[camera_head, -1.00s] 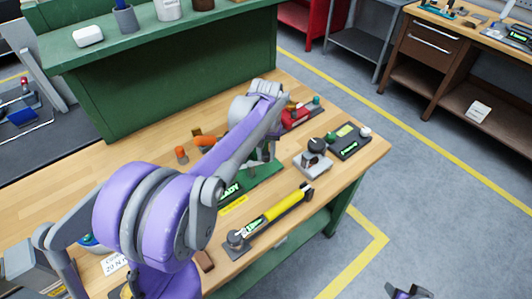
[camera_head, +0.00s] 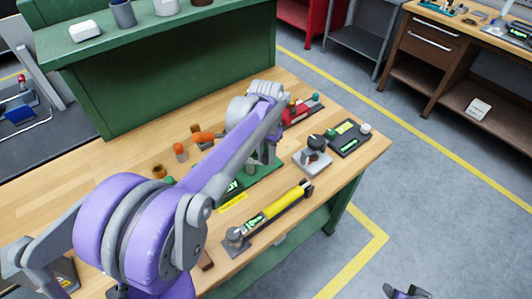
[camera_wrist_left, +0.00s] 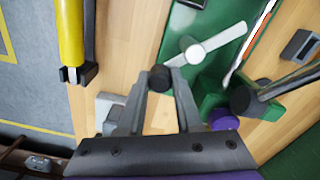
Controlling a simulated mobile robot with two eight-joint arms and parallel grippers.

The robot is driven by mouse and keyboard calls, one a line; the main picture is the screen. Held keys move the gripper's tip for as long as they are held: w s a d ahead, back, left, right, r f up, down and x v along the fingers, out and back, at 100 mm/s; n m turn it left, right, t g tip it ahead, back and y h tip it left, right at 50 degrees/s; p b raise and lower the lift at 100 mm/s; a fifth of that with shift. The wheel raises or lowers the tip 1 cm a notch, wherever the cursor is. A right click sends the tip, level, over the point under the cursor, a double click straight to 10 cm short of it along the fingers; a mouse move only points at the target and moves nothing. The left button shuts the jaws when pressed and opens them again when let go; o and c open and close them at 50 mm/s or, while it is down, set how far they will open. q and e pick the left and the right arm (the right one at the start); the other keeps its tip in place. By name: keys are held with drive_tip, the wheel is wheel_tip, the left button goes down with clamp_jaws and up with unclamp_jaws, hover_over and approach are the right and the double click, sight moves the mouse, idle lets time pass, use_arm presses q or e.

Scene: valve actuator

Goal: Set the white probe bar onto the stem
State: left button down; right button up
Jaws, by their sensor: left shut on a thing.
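The white probe bar (camera_wrist_left: 218,44) shows in the left wrist view, with a round hub in its middle, above the green board (camera_wrist_left: 186,22). My left gripper (camera_wrist_left: 160,78) is shut at the bar's near end, with a dark round piece between its fingertips. I cannot tell whether the hub sits on the stem or above it; the stem is hidden. In the head view my left gripper (camera_head: 264,155) points down over the green board (camera_head: 262,180), and my arm hides the bar. My right gripper (camera_head: 406,292) is cut off at the bottom edge; its jaws are unclear.
A yellow tool (camera_head: 283,204) lies along the table's front edge. A grey block with a dark knob (camera_head: 315,157) and a dark instrument (camera_head: 348,138) stand to the right. Orange-topped pieces (camera_head: 180,152) stand behind the arm. The wooden table (camera_head: 345,172) is bare near its right corner.

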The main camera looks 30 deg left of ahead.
use_arm(q)
drive_tip(key=shift+s+m+b, duration=0.15)
drive_tip(key=shift+s+m, duration=0.5)
drive_tip(key=shift+m, duration=0.9)
drive_tip(key=shift+s+m+b, duration=0.15)
drive_tip(key=shift+s+m, duration=0.5)
drive_tip(key=shift+m, duration=0.85)
drive_tip(key=shift+s+m+b, duration=0.15)
drive_tip(key=shift+s+m, duration=0.5)
drive_tip(key=shift+m, duration=0.9)
drive_tip(key=c, duration=0.6)
unclamp_jaws()
wheel_tip(320, 180, up, 11)
drive_tip(key=shift+f+p, duration=0.1)
drive_tip(key=shift+p, duration=0.25)
drive_tip(key=shift+s, duration=0.1)
